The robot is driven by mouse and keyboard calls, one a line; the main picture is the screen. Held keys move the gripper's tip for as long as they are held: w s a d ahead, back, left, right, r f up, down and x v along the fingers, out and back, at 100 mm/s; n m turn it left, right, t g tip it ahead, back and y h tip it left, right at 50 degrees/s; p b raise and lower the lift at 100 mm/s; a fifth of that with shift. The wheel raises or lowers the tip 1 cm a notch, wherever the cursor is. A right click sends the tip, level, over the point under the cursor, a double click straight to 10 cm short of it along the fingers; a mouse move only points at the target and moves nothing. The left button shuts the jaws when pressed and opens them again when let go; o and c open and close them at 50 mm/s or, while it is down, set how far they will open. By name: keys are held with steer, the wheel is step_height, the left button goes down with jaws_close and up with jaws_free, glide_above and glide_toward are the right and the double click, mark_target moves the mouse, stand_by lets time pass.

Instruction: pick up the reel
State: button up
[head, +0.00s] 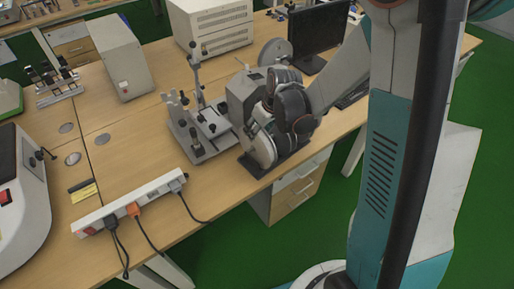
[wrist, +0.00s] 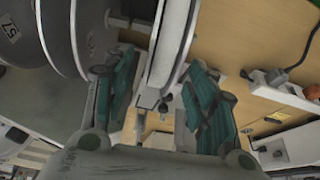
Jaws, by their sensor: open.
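In the wrist view, my gripper (wrist: 162,72) has its two teal-padded fingers spread apart. A pale reel (wrist: 173,42), seen nearly edge-on, extends between the fingers, with space visible beside the pads. I cannot tell whether either finger touches it. More large grey discs (wrist: 58,30) stand to the left, and one bears the marking "57". In the head view, my arm's dark wrist joints cover the work spot on the desk. The fingers cannot be made out there.
A grey instrument stand (head: 205,128) is left of my wrist on the wooden desk (head: 140,165). A white power strip (head: 130,203) with cables lies near the front edge. A monitor (head: 317,35) and a beige box (head: 210,25) stand behind. Bare desk lies left of the stand.

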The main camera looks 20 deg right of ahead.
steer(key=shift+x, duration=1.1)
jaws_close()
steer(key=shift+r, duration=0.1)
step_height(320, 180, up, 20)
steer(key=p, duration=0.5)
steer(key=shift+f+b, duration=5.5)
steer(key=shift+f, duration=2.35)
steer(key=shift+r, duration=0.1)
